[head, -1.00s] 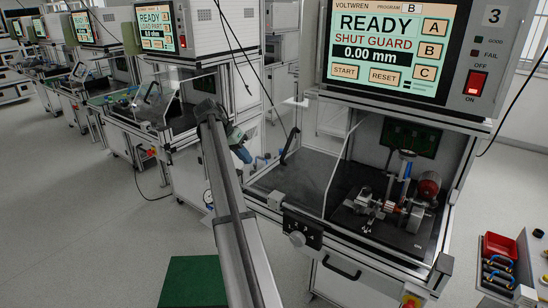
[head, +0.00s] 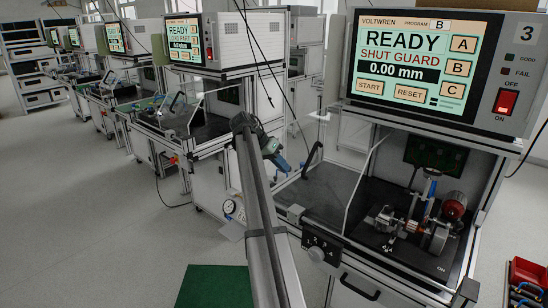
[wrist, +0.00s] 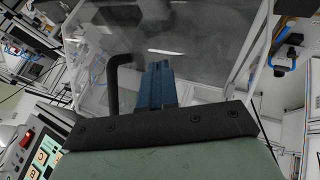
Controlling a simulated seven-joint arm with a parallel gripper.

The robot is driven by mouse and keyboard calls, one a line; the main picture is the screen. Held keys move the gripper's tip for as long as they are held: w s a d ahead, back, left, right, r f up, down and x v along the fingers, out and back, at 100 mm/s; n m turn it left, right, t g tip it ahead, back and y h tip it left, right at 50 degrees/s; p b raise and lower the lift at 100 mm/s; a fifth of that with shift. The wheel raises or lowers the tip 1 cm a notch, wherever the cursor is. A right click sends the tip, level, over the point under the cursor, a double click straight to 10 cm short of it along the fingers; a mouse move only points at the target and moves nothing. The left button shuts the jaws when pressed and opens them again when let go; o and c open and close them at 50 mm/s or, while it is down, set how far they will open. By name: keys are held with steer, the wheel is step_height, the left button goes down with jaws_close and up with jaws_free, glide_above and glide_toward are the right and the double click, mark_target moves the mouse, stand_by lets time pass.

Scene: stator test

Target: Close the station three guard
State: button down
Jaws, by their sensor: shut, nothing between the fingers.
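Station three (head: 526,33) stands at the right in the head view, with its screen (head: 430,62) reading READY, SHUT GUARD and 0.00 mm. Its guard is a clear panel with a pale metal frame (head: 362,185), standing open to the left of the work bay. A black bent handle (head: 313,160) is on the guard's left side. It also shows in the wrist view (wrist: 118,82), just left of the fingers. My gripper (head: 284,163) is shut and empty, left of the handle. Its blue fingers (wrist: 160,84) point toward the clear panel. Whether they touch anything is unclear.
A motor fixture with a red part (head: 453,207) sits in the station's bay. Another station (head: 185,125) stands behind on the left. A green mat (head: 218,287) lies on the floor. Open floor lies left.

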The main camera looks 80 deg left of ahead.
mark_target(300, 177)
steer(key=w, duration=0.1)
steer(key=w+d, duration=0.1)
steer(key=w+f, duration=0.1)
steer(key=shift+w+d, duration=0.15)
steer(key=shift+d, duration=0.2)
steer(key=shift+w+d, duration=0.35)
steer(key=shift+w, duration=0.2)
steer(key=w+d, duration=2.5)
steer(key=shift+w+d, duration=0.15)
steer(key=shift+d, duration=0.05)
steer(key=shift+w+d, duration=0.1)
steer(key=s+a+r, duration=0.2)
steer(key=s+r, duration=0.5)
steer(key=s, duration=0.3)
steer(key=shift+a+r, duration=0.2)
steer(key=shift+a, duration=0.2)
